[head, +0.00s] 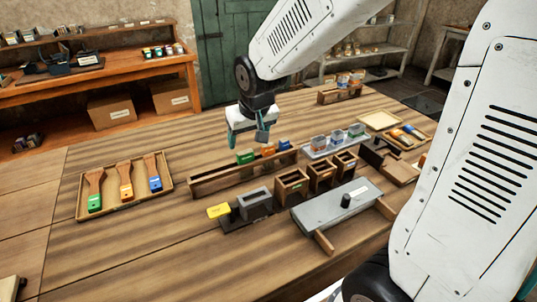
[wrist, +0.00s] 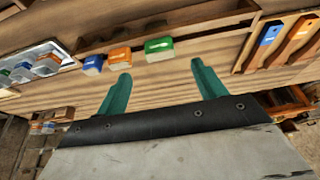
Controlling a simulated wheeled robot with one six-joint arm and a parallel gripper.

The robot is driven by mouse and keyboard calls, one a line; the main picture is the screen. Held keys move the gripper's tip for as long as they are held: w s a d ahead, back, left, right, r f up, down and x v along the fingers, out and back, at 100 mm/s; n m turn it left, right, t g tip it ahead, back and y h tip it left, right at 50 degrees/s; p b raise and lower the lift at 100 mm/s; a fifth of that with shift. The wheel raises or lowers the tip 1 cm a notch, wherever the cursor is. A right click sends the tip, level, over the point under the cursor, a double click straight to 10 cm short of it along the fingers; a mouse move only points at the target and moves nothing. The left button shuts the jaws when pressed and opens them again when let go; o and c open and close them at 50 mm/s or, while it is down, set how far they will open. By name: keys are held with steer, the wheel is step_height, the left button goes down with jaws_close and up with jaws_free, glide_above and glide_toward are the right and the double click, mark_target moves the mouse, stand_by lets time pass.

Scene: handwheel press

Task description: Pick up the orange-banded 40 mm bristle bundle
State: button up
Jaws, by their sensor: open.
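The orange-banded bundle (head: 268,150) sits in a long wooden rack (head: 222,180), between a green-banded bundle (head: 245,156) and a blue-banded one (head: 284,145). In the wrist view the orange-banded bundle (wrist: 120,56) lies just beyond the left fingertip, and the green-banded one (wrist: 158,49) lies beyond the gap between the fingers. My gripper (head: 247,139) is open and empty, its teal fingers pointing down near the green end of the row. In the wrist view both fingers of my gripper (wrist: 161,71) show, apart, with only wood between them. The band sizes cannot be read.
A tray (head: 82,203) with several colour-banded brushes lies at the left. Small wooden boxes (head: 291,185) and a grey plate (head: 335,215) stand in front of the rack. A pale tray (head: 318,153) of clear-topped containers stands right of it. Bare tabletop lies between brush tray and rack.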

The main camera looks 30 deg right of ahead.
mark_target(262, 146)
steer(key=shift+c, duration=1.3)
steer(key=shift+m+g, duration=0.5)
steer(key=shift+g, duration=0.3)
steer(key=w+d, duration=0.1)
steer(key=w+d+f, duration=0.1)
steer(key=d, duration=0.1)
steer(key=w+d, duration=0.1)
steer(key=d, duration=0.1)
steer(key=shift+w+d+f, duration=0.15)
steer(key=shift+w+d, duration=0.05)
steer(key=shift+w, duration=0.05)
steer(key=c, duration=0.4)
steer(key=shift+w+d+g, duration=0.4)
steer(key=shift+d+g, duration=0.2)
steer(key=shift+d, duration=0.2)
steer(key=shift+s+d+r+n+g, duration=0.1)
steer(key=shift+s+r+n+g, duration=0.1)
steer(key=shift+r+g, duration=0.2)
steer(key=shift+s+r+n+g, duration=0.1)
steer(key=shift+r+n+g, duration=0.1)
steer(key=shift+r+g, duration=0.2)
steer(key=shift+s+f, duration=0.2)
steer(key=shift+s, duration=0.05)
step_height(262, 146, down, 7)
steer(key=shift+f, duration=0.2)
